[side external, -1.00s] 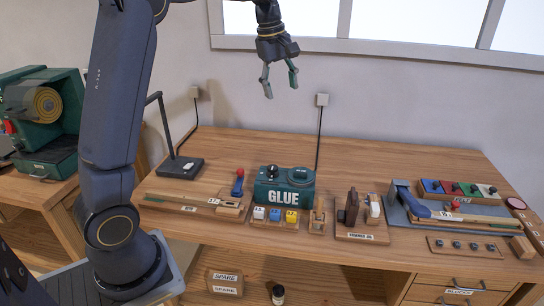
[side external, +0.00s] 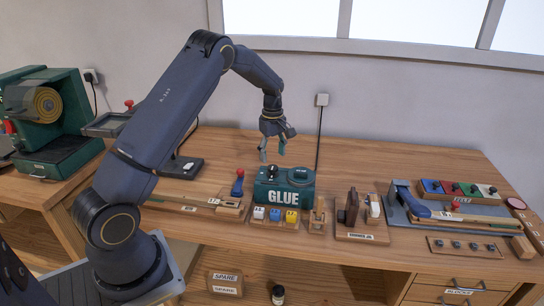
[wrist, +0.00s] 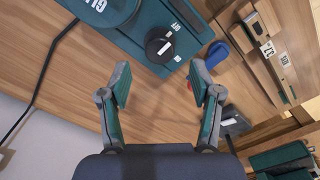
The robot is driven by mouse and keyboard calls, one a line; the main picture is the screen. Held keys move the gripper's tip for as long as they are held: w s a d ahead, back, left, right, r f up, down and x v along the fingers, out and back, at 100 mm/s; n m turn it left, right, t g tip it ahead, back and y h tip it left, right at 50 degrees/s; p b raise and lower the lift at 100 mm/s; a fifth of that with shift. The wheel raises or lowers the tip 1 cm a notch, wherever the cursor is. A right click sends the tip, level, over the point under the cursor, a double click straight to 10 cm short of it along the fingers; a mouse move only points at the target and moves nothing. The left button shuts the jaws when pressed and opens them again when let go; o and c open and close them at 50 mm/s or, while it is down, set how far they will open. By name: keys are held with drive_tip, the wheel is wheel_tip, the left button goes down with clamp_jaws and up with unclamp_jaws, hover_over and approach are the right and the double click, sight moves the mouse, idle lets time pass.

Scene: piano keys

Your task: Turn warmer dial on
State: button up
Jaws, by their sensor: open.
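The teal glue warmer (side external: 285,198), labelled GLUE, stands at the middle of the bench. Its black dial (side external: 272,171) is on the top left, next to a round lid. My gripper (side external: 272,155) is open and empty, pointing down just above the dial. In the wrist view the gripper (wrist: 160,80) has its fingers spread, and the dial lies beyond the gap between the tips, apart from them.
A blue-handled lever with a red ball (side external: 238,182) stands just left of the warmer. A wooden block stand (side external: 352,208) and a felt station (side external: 455,212) are to the right. The bench behind the warmer is clear.

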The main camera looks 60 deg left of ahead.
sight(273, 167)
drive_tip(key=shift+f, duration=2.35)
drive_tip(key=c, duration=1.1)
drive_tip(key=shift+c, duration=0.2)
